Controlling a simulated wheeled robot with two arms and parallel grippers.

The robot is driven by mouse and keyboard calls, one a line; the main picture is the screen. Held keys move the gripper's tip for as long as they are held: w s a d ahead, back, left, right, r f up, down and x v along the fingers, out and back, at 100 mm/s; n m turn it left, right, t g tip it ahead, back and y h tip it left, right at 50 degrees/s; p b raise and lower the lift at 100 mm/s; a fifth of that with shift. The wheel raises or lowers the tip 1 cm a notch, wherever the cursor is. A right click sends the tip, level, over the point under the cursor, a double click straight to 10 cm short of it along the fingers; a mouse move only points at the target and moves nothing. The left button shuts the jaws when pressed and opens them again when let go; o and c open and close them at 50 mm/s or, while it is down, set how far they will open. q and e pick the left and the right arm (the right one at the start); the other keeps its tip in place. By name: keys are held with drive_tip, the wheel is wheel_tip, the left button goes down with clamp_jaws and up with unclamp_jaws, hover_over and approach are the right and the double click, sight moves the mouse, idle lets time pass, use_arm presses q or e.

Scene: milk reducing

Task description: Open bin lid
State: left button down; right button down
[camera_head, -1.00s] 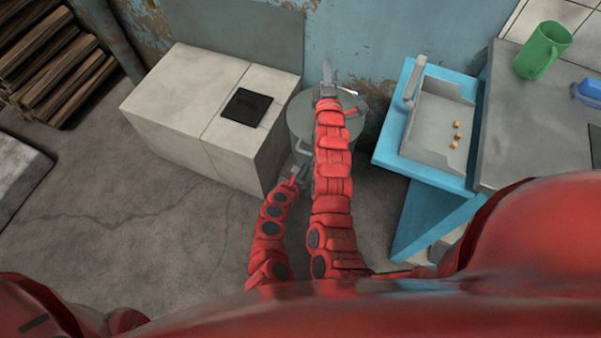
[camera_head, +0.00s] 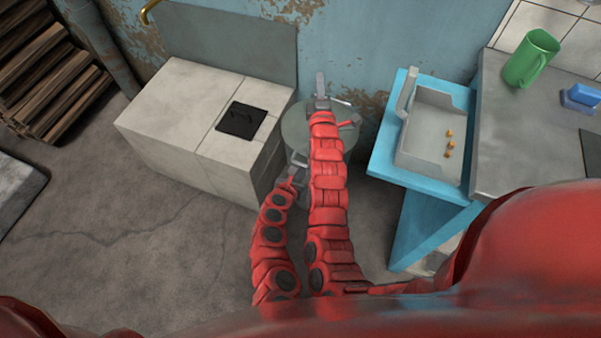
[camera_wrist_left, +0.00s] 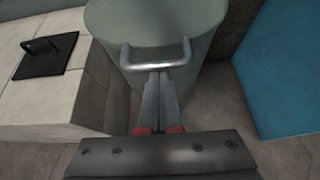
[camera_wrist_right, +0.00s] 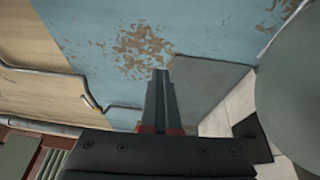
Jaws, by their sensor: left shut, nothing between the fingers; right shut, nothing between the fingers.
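The bin is a grey-green cylinder standing between the tiled block and the blue sink unit, with its round lid (camera_head: 295,130) level on top. My right arm hides part of the lid in the head view. A bent metal handle (camera_wrist_left: 157,64) shows on the near side of the bin in the left wrist view. My left gripper (camera_wrist_left: 158,76) is shut and empty, its tips right at the handle's bar; I cannot tell whether they touch. My right gripper (camera_head: 320,82) is shut and empty beyond the lid, near the wall. The lid also shows at the right edge of the right wrist view (camera_wrist_right: 296,95).
The white tiled block (camera_head: 180,110) with a black plate (camera_head: 241,120) stands left of the bin. The blue sink unit (camera_head: 385,140) stands right, beside a counter with a green mug (camera_head: 531,58). The blue wall (camera_head: 365,45) is close behind the bin. Floor at front left is clear.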

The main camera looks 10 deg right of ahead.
use_arm(q)
drive_tip(key=shift+a+r, duration=0.1)
drive_tip(key=shift+r, duration=0.5)
use_arm(e)
drive_tip(key=c, duration=1.2)
unclamp_jaws()
drive_tip(key=shift+o, duration=0.2)
